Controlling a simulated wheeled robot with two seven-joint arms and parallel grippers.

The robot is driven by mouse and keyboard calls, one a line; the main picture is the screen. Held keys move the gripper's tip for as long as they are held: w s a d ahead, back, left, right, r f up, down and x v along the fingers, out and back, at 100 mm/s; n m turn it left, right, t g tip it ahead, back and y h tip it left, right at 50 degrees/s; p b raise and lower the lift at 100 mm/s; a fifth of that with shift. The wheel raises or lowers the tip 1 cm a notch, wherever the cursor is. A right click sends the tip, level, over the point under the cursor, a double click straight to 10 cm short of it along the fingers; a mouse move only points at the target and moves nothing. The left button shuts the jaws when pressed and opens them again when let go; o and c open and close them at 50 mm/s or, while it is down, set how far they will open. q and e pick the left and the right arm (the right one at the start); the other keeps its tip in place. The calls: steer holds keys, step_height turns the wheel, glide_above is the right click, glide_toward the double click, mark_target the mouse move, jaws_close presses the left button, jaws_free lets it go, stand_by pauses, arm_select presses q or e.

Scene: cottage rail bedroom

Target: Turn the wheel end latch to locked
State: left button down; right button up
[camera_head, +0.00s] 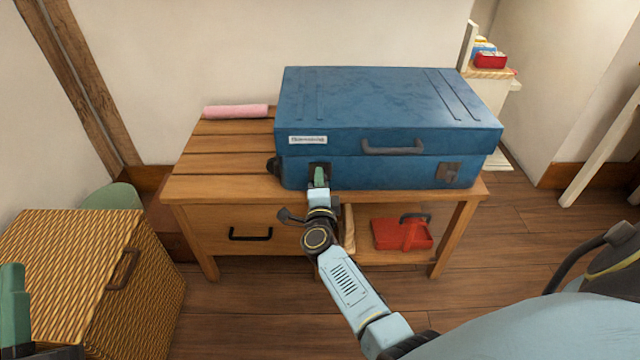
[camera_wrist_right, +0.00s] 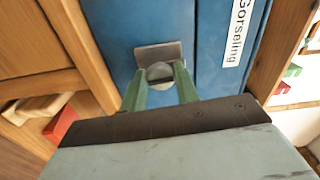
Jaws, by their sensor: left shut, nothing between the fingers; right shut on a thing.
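A blue suitcase (camera_head: 380,105) lies closed on a wooden bench, with a dark wheel (camera_head: 273,166) at its left end. The wheel end latch is on the front face near that wheel, mostly hidden by my right gripper (camera_head: 319,178) in the head view. In the right wrist view, its grey plate (camera_wrist_right: 158,52) and round turning piece (camera_wrist_right: 160,73) show, and my right gripper (camera_wrist_right: 163,82) is shut on that piece. I cannot tell whether the latch is locked. The other latch (camera_head: 449,173) is at the front right. My left gripper (camera_head: 14,285) is shut and empty at the lower left.
The bench (camera_head: 215,185) has a drawer with a black handle and a shelf holding a red object (camera_head: 395,234). A pink roll (camera_head: 236,112) lies behind the suitcase's left side. A wicker chest (camera_head: 60,265) stands at the left, near my left gripper. A white label (camera_head: 308,140) is above the latch.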

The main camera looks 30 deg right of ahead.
arm_select(q)
steer(key=shift+r, duration=0.15)
arm_select(e)
steer(key=shift+m, duration=0.5)
steer(key=o, duration=1)
steer(key=shift+c, duration=0.2)
arm_select(q)
step_height(320, 180, down, 14)
steer(key=a+g+y+p, duration=0.2)
steer(key=g+y+p, duration=0.1)
steer(key=g, duration=0.6)
steer(key=shift+w+a+g+y+p, duration=0.2)
steer(key=shift+w+g+y+p, duration=0.1)
steer(key=shift+p, duration=0.2)
arm_select(e)
steer(key=v, duration=1.3)
steer(key=shift+s, duration=0.2)
arm_select(q)
steer(key=shift+s+r, duration=0.1)
arm_select(e)
steer(key=shift+s+a, duration=0.1)
